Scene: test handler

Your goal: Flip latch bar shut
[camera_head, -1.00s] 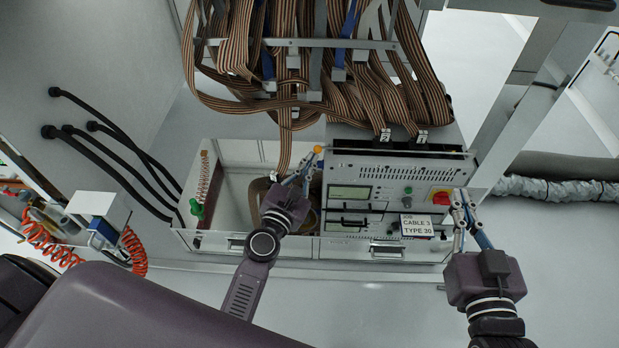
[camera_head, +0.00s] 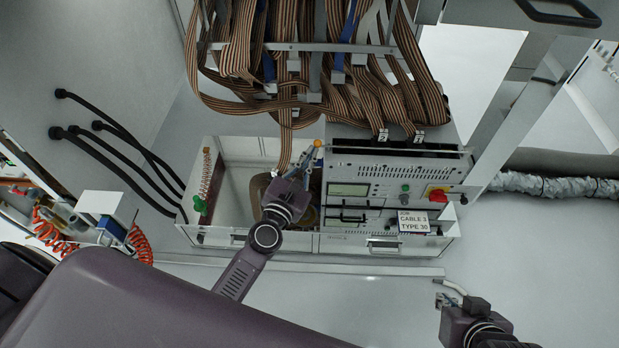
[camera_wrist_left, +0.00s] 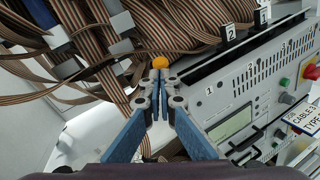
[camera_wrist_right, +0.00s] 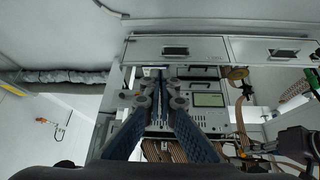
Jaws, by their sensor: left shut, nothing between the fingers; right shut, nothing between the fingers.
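The latch bar (camera_head: 400,150) looks like a thin grey rail along the top edge of the grey test unit (camera_head: 390,176), in front of the cable connectors. An orange knob (camera_head: 318,143) is at its left end. My left gripper (camera_head: 304,158) is shut and empty, with its tips at the knob. In the left wrist view, the shut fingertips (camera_wrist_left: 159,76) lie just below the knob (camera_wrist_left: 159,62); I cannot tell whether they touch. My right gripper is low at the right in the head view, its fingers not clearly visible. The right wrist view shows its fingers (camera_wrist_right: 158,80) shut and empty.
Striped ribbon cables (camera_head: 290,60) hang above the unit. Two numbered connectors (camera_head: 383,136) sit behind the bar. A red knob (camera_head: 438,195) and a job card (camera_head: 413,222) are on the unit's front. An open bay (camera_head: 235,200) lies left of the unit.

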